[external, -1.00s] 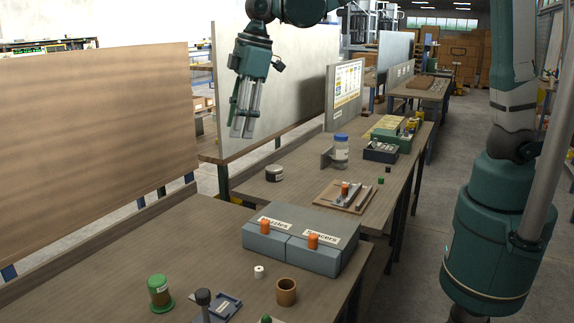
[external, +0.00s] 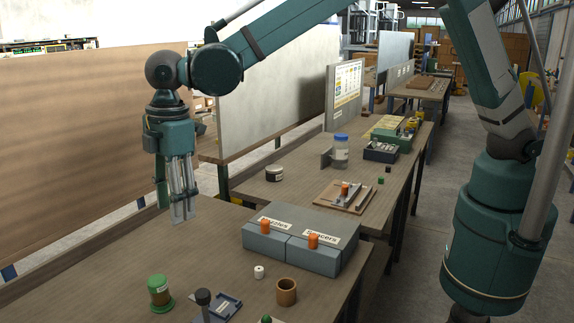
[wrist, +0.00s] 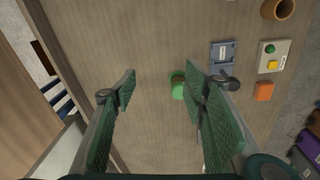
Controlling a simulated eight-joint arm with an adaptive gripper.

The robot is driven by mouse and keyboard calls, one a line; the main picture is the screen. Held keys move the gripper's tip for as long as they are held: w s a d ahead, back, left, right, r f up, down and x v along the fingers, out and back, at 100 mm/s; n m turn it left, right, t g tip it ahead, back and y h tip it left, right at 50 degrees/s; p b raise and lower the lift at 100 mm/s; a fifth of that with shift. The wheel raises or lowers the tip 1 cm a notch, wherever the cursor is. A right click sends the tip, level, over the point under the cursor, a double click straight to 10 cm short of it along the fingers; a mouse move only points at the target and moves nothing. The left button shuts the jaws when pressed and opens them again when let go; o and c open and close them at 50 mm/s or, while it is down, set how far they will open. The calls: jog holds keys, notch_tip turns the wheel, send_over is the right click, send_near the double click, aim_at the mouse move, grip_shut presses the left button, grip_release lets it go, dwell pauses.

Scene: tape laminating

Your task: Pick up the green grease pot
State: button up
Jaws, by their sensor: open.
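The green grease pot (external: 159,291), with a green lid, a brownish body and a green base, stands upright on the near bench at the lower left of the external view. In the wrist view the green pot (wrist: 178,86) shows from above, close to the inner side of the right finger and partly hidden by it. My gripper (external: 183,211) points down, open and empty, well above the bench and behind the pot. In the wrist view my gripper (wrist: 160,85) has its fingers wide apart.
A grey two-part bin (external: 300,246) with orange knobs stands right of the pot. A brown cup (external: 287,291), a small white cylinder (external: 259,271) and a blue tray (external: 226,305) with a dark-knobbed tool are nearby.

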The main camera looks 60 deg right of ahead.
jog(key=n, duration=0.2)
send_over(156, 279)
jog(key=shift+g+h, duration=0.3)
notch_tip(156, 279, down, 9)
jog(key=shift+r, duration=0.2)
jog(key=shift+f, duration=1.3)
jog(key=shift+f, duration=2.6)
jog(key=c, duration=1)
